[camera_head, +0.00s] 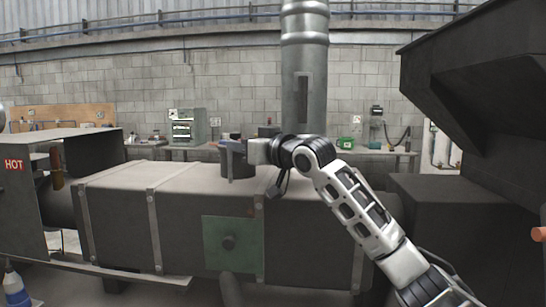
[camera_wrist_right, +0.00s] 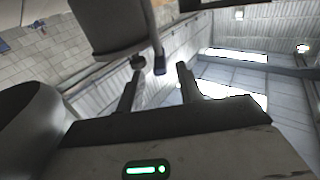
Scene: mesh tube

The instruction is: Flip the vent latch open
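The vent is a short dark cylinder (camera_head: 238,160) standing on top of the long dark duct. A small latch piece (camera_head: 232,137) shows at its top rim. My right gripper (camera_head: 256,152) is right beside the vent, on its right side. In the right wrist view the vent (camera_wrist_right: 108,28) fills the top, with a small dark tab (camera_wrist_right: 159,65) and a round knob at its edge. My right gripper (camera_wrist_right: 158,85) shows two fingers apart with nothing between them; the tab is near the fingertips. Whether they touch is unclear. My left gripper is not in view.
The long duct (camera_head: 130,195) with metal bands runs across the front, with a green panel (camera_head: 228,245) on its side. A tall metal pipe (camera_head: 304,80) rises behind. A big dark hopper (camera_head: 480,75) stands at right.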

